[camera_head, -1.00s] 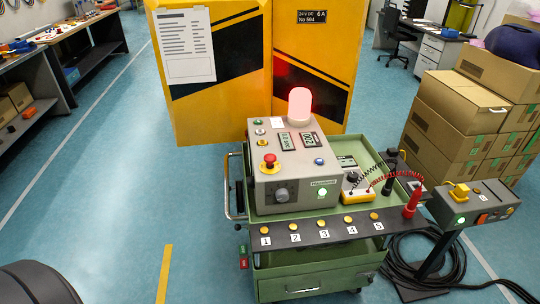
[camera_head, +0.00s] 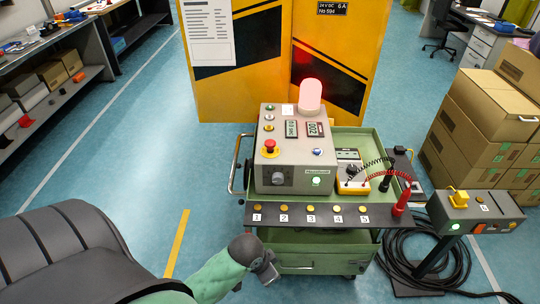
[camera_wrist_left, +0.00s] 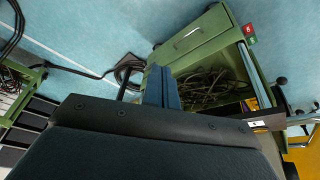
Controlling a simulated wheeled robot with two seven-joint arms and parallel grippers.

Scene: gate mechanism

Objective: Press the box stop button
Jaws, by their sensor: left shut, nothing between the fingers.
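The grey control box (camera_head: 290,179) stands on a green cart (camera_head: 366,141). Its red mushroom stop button (camera_head: 270,146) sits on a yellow base on the sloped top, at the left side. Nothing touches the button. My left gripper (camera_head: 268,272) is shut and empty, low in front of the cart, below the numbered strip and well below the button. In the left wrist view the dark fingers (camera_wrist_left: 162,87) show close together, with the cart's drawer (camera_wrist_left: 195,36) beyond; the button is not seen there. My right gripper is out of view.
A dark strip (camera_head: 232,214) with numbered yellow contacts runs along the cart's front. A pedestal box (camera_head: 476,212) and cables (camera_head: 455,272) lie right. Floor at left is clear.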

